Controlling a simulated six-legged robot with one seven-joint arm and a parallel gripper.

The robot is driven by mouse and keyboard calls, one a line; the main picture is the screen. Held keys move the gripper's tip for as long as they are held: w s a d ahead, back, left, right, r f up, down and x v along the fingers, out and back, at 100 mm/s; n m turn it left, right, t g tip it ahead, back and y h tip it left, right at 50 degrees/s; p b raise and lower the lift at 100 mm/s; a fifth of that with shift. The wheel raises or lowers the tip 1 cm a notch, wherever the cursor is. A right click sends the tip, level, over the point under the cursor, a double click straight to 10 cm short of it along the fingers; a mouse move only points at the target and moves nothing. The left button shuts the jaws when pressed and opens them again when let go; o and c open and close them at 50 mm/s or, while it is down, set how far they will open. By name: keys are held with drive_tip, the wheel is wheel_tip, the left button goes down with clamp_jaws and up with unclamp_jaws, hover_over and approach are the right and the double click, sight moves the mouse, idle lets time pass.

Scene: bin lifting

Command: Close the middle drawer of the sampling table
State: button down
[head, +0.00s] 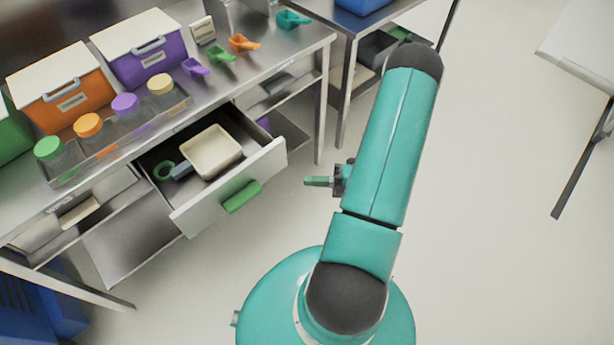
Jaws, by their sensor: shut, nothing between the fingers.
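The sampling table (292,55) is a steel table at the upper left. Its middle drawer (268,165) is pulled out, with a white front and a green handle (241,197). Inside the drawer lie a cream tray (211,152) and a green-ringed tool (165,171). My gripper (308,182) is shut and empty. It shows to the right of the drawer front, apart from the handle, partly hidden behind my teal arm.
Orange and purple bins (145,48) with white lids, several lidded jars (88,125) and coloured scoops (243,42) stand on the tabletop. Table legs (342,100) stand behind my arm. The floor at right is clear up to a white table (580,45).

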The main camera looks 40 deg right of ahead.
sight(263, 171)
drive_tip(key=x, duration=0.3)
drive_tip(key=w+d+x, duration=0.1)
drive_tip(key=x, duration=0.6)
drive_tip(key=shift+w+d+f, duration=0.1)
drive_tip(key=shift+w+d, duration=0.2)
drive_tip(key=shift+w, duration=0.4)
drive_tip(key=shift+w, duration=0.1)
